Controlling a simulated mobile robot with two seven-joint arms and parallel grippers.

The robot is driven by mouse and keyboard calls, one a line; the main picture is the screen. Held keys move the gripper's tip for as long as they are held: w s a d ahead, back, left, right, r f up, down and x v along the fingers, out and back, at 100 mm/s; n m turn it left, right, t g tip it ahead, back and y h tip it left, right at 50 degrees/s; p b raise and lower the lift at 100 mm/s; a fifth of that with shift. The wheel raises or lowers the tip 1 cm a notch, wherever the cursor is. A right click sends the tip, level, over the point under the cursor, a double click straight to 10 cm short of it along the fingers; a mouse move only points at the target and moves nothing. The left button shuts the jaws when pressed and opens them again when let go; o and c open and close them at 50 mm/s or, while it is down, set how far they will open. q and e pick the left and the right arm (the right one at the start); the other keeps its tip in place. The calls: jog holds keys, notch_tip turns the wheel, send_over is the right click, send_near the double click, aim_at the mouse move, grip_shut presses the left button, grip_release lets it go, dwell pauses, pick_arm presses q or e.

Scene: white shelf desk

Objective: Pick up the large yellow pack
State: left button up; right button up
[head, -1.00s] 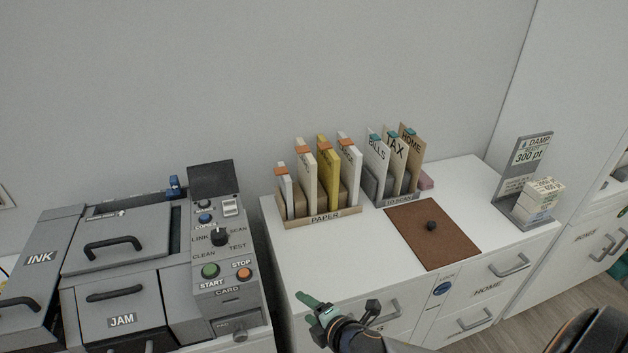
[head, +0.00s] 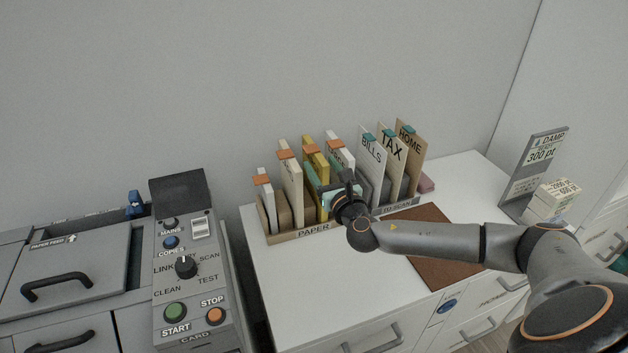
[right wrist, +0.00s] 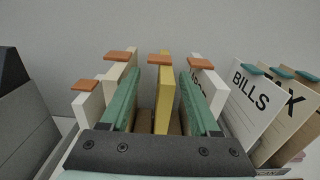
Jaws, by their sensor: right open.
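The large yellow pack (head: 316,160) stands upright in the paper rack (head: 286,239), between a tall cream pack and a white pack, with an orange tab on top. In the right wrist view the yellow pack (right wrist: 164,95) shows between the two green fingers of my right gripper (right wrist: 160,95). The fingers are open, with a gap on each side of the pack. In the head view my right gripper (head: 335,193) is at the front of the rack and hides the yellow pack's lower part. My left gripper is not in view.
A white pack (head: 341,150) and a cream pack (head: 291,178) stand close on either side. The bills, tax and home folders (head: 391,148) stand in a rack to the right. A brown mat (head: 437,272) lies in front. The grey machine (head: 183,270) is at left.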

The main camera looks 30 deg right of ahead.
aim_at(314, 153)
jog(key=shift+x, duration=3.8)
jog(key=shift+a, duration=0.1)
jog(key=shift+r, duration=0.15)
grip_shut()
